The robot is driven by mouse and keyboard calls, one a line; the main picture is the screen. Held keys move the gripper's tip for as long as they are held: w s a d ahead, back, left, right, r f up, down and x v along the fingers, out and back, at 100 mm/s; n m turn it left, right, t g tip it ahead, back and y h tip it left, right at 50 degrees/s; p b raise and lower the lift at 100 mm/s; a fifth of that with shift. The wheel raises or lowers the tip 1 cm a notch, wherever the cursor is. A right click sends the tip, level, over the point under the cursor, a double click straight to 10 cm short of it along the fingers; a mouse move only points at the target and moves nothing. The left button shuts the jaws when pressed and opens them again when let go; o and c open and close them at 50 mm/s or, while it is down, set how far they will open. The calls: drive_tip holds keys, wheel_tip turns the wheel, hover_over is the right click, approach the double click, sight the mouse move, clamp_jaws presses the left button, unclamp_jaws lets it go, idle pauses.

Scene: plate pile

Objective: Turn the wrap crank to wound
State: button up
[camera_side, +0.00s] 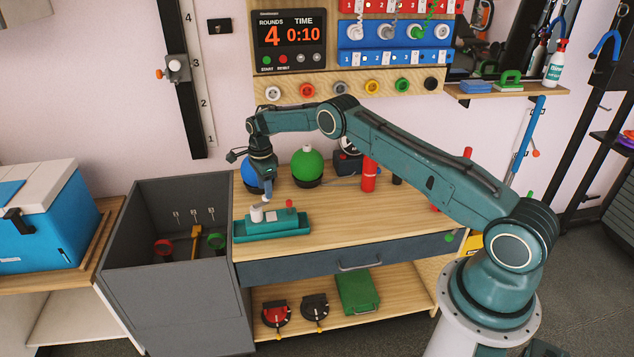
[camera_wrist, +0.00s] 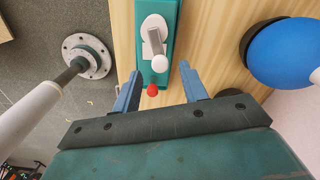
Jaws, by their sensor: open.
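The wrap crank is a teal base (camera_side: 292,227) near the front left of the wooden bench, with a white hub (camera_side: 257,214) and a small red knob (camera_side: 289,204) on top. In the wrist view its teal base (camera_wrist: 172,20) runs up from the picture's middle. A grey crank arm (camera_wrist: 154,40) lies over the white hub and ends in a white round knob (camera_wrist: 160,63). My gripper (camera_wrist: 160,72) is open, its blue fingers apart on either side of the knob end and holding nothing. In the side view my gripper (camera_side: 267,194) hangs just above the crank.
A blue ball (camera_side: 251,180) and a green ball (camera_side: 307,164) stand behind the crank. A red cylinder (camera_side: 369,176) stands further right. An open grey bin (camera_side: 170,300) adjoins the bench on the left. The bench's right front is clear.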

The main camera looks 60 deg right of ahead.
drive_tip(key=shift+f, duration=1.2)
clamp_jaws()
drive_tip(key=shift+w+d+n, duration=0.1)
drive_tip(key=shift+w+n, duration=0.15)
drive_tip(key=shift+n, duration=0.5)
drive_tip(key=shift+w+d+n, duration=0.1)
drive_tip(key=shift+w+n, duration=0.1)
drive_tip(key=shift+n, duration=0.55)
drive_tip(key=shift+w+n, duration=0.25)
drive_tip(key=shift+n, duration=0.5)
drive_tip(key=shift+w+n, duration=0.25)
drive_tip(key=shift+n, duration=0.5)
